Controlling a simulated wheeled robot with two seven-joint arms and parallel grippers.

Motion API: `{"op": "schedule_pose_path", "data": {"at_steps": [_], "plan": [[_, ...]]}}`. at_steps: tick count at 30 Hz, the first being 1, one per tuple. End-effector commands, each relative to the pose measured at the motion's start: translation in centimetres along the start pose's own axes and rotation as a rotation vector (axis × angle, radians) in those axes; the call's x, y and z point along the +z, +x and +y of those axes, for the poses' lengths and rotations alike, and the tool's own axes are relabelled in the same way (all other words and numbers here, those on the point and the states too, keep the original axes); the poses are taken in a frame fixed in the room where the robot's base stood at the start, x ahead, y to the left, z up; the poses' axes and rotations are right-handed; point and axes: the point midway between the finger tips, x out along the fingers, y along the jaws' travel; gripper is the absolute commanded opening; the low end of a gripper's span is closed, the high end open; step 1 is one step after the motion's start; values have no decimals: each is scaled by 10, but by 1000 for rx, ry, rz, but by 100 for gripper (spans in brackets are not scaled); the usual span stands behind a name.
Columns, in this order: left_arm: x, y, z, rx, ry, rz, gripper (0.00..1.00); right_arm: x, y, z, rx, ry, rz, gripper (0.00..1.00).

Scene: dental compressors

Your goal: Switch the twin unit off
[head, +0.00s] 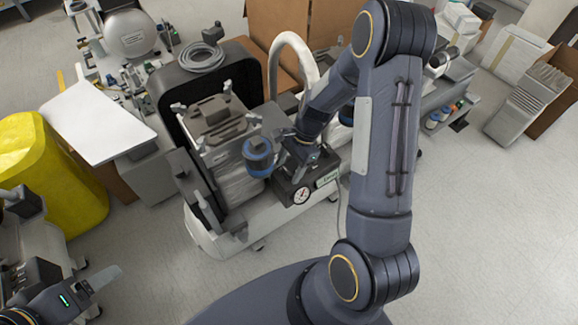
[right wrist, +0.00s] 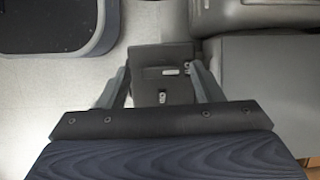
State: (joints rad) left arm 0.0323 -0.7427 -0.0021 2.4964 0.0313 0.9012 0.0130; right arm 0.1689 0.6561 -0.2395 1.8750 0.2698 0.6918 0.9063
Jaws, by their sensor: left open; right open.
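The twin unit (head: 228,215) stands on the floor in the middle of the head view, with a light base, a grey motor block and a blue-capped filter (head: 258,152). A dark control box with a round gauge (head: 301,195) sits at its front right. My right gripper (head: 304,158) is over this box and hides part of it. In the right wrist view, a dark box (right wrist: 150,92) with a small light switch-like part (right wrist: 162,96) lies between the open fingers; contact cannot be told. My left gripper (head: 72,284) is open and empty at the lower left.
A yellow bin (head: 45,165) and a white panel (head: 98,122) stand left of the unit. Cardboard boxes (head: 280,25) are behind it. Another grey machine (head: 18,240) is near my left gripper. Floor (head: 480,220) is clear at the right.

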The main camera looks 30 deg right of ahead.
Motion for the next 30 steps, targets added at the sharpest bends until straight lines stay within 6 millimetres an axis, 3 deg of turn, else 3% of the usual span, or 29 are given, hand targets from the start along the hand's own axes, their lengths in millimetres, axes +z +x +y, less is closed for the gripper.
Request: {"op": "schedule_pose_path", "data": {"at_steps": [6,12,30], "plan": [[-6,-12,5,0,0,0,76,1,-40,-1,-5,-1,3,60],[-9,-17,8,0,0,0,76,1,-66,-1,-3,0,1,60],[-9,-18,8,0,0,0,76,0,-73,0,-1,0,1,60]]}}
